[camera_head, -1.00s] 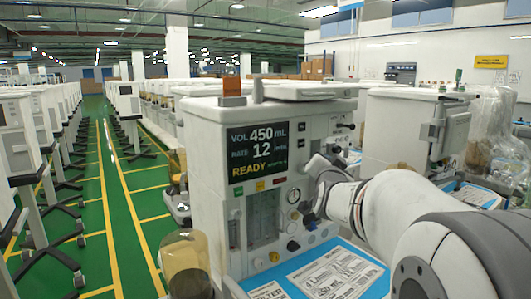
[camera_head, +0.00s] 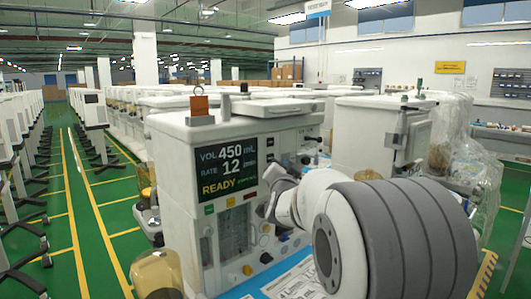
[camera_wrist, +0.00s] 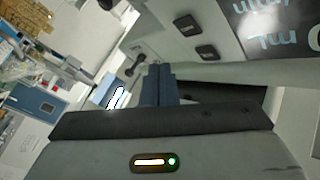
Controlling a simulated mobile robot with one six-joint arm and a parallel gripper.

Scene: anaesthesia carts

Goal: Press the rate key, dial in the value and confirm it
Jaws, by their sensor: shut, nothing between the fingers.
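The anaesthesia machine (camera_head: 175,165) stands in the middle of the head view. Its dark screen (camera_head: 228,170) reads VOL 450 mL, RATE 12 and READY. The screen's corner also shows at the upper right of the wrist view (camera_wrist: 283,28). Two dark keys sit beside the screen, an upper-left key (camera_wrist: 185,28) and a lower-right key (camera_wrist: 207,52); their labels are too small to read. A dark knob (camera_wrist: 135,68) projects from the panel. My gripper (camera_wrist: 158,72) is shut and empty, close to the panel near the keys; contact cannot be told. In the head view my arm hides part of the panel.
Printed cards (camera_head: 292,282) lie on the blue work surface below the panel. An amber canister (camera_head: 158,275) stands at the machine's front left. A second white machine (camera_head: 362,140) stands to the right. An open green aisle (camera_head: 95,225) runs along the left.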

